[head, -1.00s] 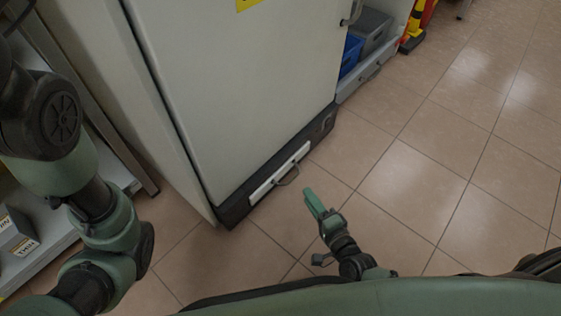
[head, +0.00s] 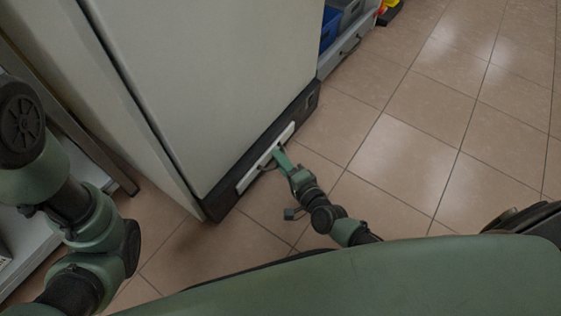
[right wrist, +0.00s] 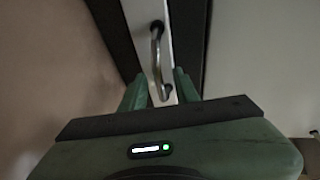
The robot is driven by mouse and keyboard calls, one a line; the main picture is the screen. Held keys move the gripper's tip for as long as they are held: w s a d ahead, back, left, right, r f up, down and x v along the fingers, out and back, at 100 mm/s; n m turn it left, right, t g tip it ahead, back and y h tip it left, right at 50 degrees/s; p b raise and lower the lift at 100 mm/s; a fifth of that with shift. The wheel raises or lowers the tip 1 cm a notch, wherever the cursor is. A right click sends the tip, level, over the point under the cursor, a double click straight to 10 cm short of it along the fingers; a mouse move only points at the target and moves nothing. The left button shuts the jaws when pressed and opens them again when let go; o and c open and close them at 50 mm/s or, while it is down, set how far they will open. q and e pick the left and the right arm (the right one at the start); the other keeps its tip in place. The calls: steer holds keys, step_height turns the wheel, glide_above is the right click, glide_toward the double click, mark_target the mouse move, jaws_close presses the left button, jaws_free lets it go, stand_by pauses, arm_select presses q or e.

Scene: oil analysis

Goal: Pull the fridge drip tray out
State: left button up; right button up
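The drip tray (head: 248,178) shows as a white front strip in the dark base of the fridge (head: 210,80), flush with it as far as I can see. Its bowed metal handle (right wrist: 158,62) stands out from the white front in the right wrist view. My right gripper (head: 280,156) is at the handle in the head view. In the right wrist view its fingers (right wrist: 161,82) are apart, with the handle's end between their tips; I see no closed grip on it. My left arm shows at the left of the head view, but its gripper is out of frame.
Shelving (head: 55,225) stands left of the fridge. Another low unit with a handle and a blue bin (head: 330,28) is beyond the fridge on the right. The tiled floor (head: 410,160) in front and to the right is clear.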

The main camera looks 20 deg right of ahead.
jaws_close()
stand_by(1.4)
